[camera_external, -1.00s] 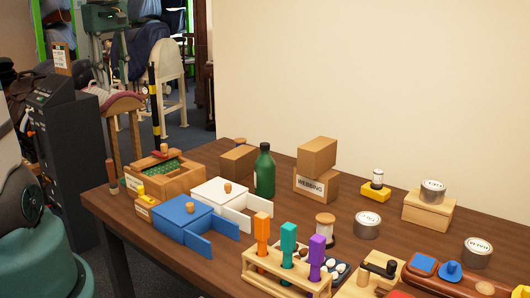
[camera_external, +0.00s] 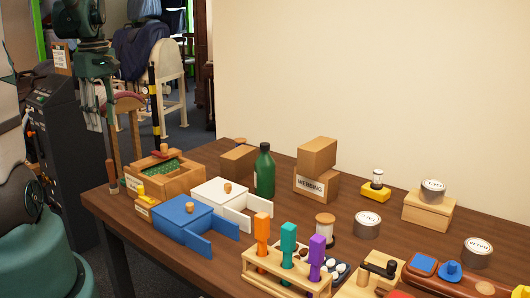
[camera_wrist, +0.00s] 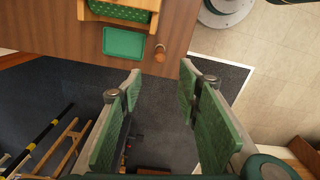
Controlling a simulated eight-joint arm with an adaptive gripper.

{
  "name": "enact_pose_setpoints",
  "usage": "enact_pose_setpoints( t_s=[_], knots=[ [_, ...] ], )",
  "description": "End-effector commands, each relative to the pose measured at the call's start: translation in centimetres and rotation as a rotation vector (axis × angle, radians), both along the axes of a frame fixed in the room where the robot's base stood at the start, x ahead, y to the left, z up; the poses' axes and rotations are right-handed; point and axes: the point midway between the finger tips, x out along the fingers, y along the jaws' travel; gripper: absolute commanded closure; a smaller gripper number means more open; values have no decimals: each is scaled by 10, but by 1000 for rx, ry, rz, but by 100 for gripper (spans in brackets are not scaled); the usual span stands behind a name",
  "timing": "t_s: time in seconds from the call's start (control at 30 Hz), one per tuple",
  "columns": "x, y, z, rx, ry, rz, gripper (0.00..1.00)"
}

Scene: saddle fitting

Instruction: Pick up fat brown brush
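What looks like the fat brown brush (camera_external: 112,177) stands upright at the left end of the table in the external view. In the wrist view a round brown top (camera_wrist: 160,54) near the table edge appears to be the same thing, seen from above. My gripper (camera_external: 100,125) hangs above it, pointing down. In the wrist view my gripper (camera_wrist: 160,84) has its two green-padded fingers wide apart, with nothing between them. The brown top lies just beyond the fingertips, roughly centred between them.
A wooden box (camera_external: 190,180) with green contents sits right of the brush. A green tray (camera_wrist: 124,43) lies beside the brown top. Blue box (camera_external: 183,216), white box (camera_external: 219,193) and green bottle (camera_external: 264,175) stand further right. Floor lies beyond the table edge.

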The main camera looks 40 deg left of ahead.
Motion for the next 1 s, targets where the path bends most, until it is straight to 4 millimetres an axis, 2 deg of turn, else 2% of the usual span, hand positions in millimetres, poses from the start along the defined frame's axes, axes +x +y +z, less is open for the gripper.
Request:
enact_pose_setpoints(
  t_s=[0.03, 0.2, 0.4, 0.6, 1.0],
  knots=[
    [0, 0, -16, 0, 0, 0, 66],
    [1, 1, -63, 0, 0, 0, 66],
    [0, 0, -104, 0, 0, 0, 66],
    [0, 0, -123, 0, 0, 0, 66],
    [0, 0, -126, 0, 0, 0, 66]
  ],
)
